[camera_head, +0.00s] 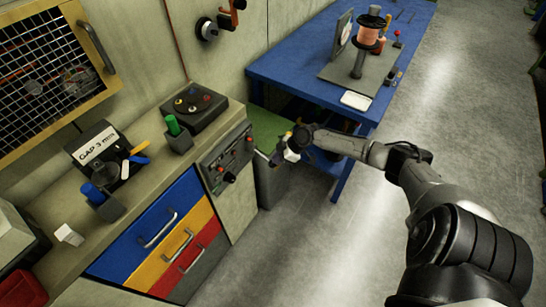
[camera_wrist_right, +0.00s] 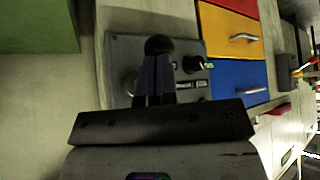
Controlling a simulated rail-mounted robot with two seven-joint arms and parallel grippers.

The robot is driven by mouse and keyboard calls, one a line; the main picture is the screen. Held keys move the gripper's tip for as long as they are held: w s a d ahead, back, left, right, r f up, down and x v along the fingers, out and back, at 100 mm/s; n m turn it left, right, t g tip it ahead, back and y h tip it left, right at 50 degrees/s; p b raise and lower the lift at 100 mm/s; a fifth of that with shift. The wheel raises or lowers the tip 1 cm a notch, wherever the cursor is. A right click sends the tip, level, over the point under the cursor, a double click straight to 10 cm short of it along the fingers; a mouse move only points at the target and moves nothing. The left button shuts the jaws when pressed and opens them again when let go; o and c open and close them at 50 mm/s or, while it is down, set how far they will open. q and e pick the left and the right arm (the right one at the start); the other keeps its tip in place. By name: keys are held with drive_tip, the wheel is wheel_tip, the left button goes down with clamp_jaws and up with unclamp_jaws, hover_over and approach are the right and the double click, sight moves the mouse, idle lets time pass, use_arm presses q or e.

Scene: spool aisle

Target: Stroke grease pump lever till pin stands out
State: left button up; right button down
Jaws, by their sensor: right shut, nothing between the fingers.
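A dark grey control panel (camera_head: 228,160) is set in the end of the bench and carries small knobs. It also shows in the wrist view (camera_wrist_right: 122,52). A black ball knob (camera_wrist_right: 160,45) shows right at my fingertips in the wrist view; I cannot tell whether they touch it or whether it tops the pump lever. My right gripper (camera_head: 272,160) is just right of the panel. Its purple-grey fingers (camera_wrist_right: 157,78) are shut with nothing between them and point at the panel. I cannot make out the pin. My left gripper is not in view.
The bench has blue (camera_head: 150,226), yellow and red drawers. On its top are a black button box (camera_head: 194,107), a green-topped holder and a blue-topped holder. A blue table (camera_head: 290,67) with a spool stand is behind my right arm. The grey floor at right is clear.

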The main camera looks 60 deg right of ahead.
drive_tip(key=shift+s+d+r+p, duration=0.25)
drive_tip(key=shift+s+d+p, duration=0.15)
drive_tip(key=shift+s, duration=0.25)
drive_tip(key=shift+s+d+r+p, duration=0.25)
drive_tip(key=shift+s+d, duration=0.1)
drive_tip(key=shift+s, duration=0.25)
drive_tip(key=p+v, duration=0.4)
drive_tip(key=v, duration=0.9)
drive_tip(key=shift+s+r, duration=0.25)
drive_tip(key=shift+r, duration=0.05)
drive_tip(key=shift+d, duration=0.15)
